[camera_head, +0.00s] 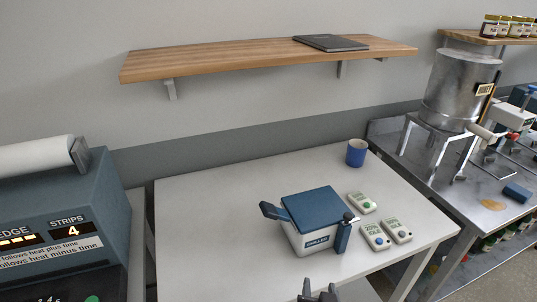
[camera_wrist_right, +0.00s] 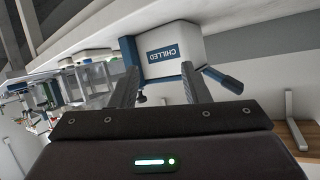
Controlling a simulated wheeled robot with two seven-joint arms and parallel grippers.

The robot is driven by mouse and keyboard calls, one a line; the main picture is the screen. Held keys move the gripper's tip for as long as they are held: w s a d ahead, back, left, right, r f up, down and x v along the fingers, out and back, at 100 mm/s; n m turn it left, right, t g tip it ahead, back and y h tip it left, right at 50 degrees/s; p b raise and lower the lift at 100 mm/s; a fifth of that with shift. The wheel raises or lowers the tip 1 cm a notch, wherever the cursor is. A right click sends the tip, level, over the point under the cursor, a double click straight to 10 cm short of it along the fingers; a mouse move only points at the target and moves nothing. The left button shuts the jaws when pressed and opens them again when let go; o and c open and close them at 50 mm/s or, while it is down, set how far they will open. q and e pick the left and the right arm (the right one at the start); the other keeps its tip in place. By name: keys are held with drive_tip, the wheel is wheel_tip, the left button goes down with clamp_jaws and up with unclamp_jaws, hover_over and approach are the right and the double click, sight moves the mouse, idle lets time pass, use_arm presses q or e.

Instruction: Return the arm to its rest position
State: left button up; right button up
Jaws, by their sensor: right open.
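My right gripper (camera_head: 318,293) shows at the bottom edge of the head view, in front of the white table (camera_head: 210,215). Its fingers are apart and nothing shows between them. In the right wrist view my right gripper (camera_wrist_right: 160,88) points toward a white and blue box (camera_wrist_right: 165,52) labelled "CHILLED", with a gap between fingers and box. In the head view this box (camera_head: 312,218) stands upright on the table with its blue lid shut, beyond the gripper. My left gripper is not in view.
Several small white devices (camera_head: 375,237) lie right of the box. A blue mug (camera_head: 356,153) stands at the table's back right. A wooden shelf (camera_head: 240,58) holds a dark folder (camera_head: 330,42). A blue machine (camera_head: 70,225) is at left, a metal drum (camera_head: 460,88) at right. The table's left half is clear.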

drive_tip(key=s+d+f+n+g+y, duration=0.2)
drive_tip(key=s+d+n+g, duration=0.3)
drive_tip(key=s+d+g, duration=0.45)
drive_tip(key=s+a+f+g, duration=0.1)
drive_tip(key=s+f+g, duration=0.15)
drive_tip(key=f, duration=2.95)
drive_tip(key=s+d+f+b, duration=0.1)
drive_tip(key=s+d+f, duration=0.2)
drive_tip(key=s+f, duration=1.4)
drive_tip(key=s, duration=0.3)
drive_tip(key=shift+d+f+h, duration=0.2)
drive_tip(key=shift+f+h, duration=0.1)
drive_tip(key=shift+f, duration=0.05)
drive_tip(key=shift+s, duration=0.1)
